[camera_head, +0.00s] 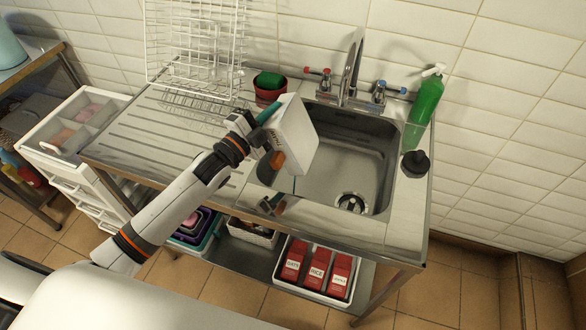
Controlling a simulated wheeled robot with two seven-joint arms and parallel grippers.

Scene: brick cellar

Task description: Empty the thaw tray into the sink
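The white tray (296,132) is tipped steeply on its side above the left part of the steel sink (340,178). My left gripper (266,142) comes in from the left and is shut on the tray's near-left edge. A small orange-brown piece (277,160) shows at the tray's lower left, by the gripper; I cannot tell what it is. A thin bluish line (294,185) runs down below the tray, perhaps liquid. The sink floor with its drain (351,203) shows no food. The tray's inner side is hidden.
A faucet (350,75) with two knobs stands behind the sink. A green soap bottle (423,110) and a dark stopper (415,163) are at the right. A wire rack (195,45) and red pot (269,90) stand behind left. The ribbed drainboard (150,130) is mostly clear.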

